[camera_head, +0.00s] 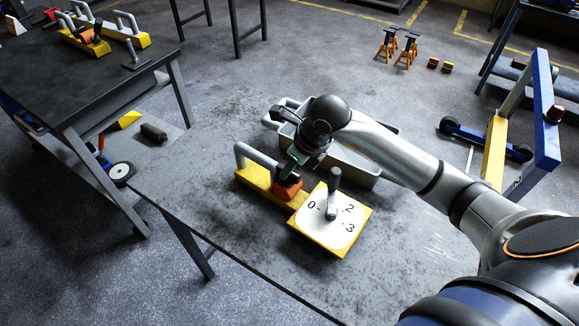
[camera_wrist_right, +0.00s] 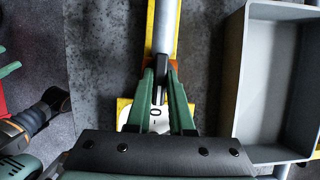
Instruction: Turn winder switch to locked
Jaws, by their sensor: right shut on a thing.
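The winder unit is a yellow base (camera_head: 255,177) with a grey bar handle on the table. Its switch (camera_head: 289,190) is an orange block with a dark lever, partly hidden by my right gripper (camera_head: 297,165). In the right wrist view the green fingers of my right gripper (camera_wrist_right: 164,90) are closed around the dark lever, with orange showing beside them. A yellow box with a white dial plate (camera_head: 318,222) adjoins the base. A grey lever (camera_head: 333,195) stands on it among the marks 0, 2 and 3. I cannot read a locked mark.
A grey open tray (camera_head: 347,165) stands right behind the unit and also shows in the right wrist view (camera_wrist_right: 247,95). The table's front half is bare. Another dark table (camera_head: 95,85) holds similar yellow units. A blue and yellow frame (camera_head: 545,120) stands at right.

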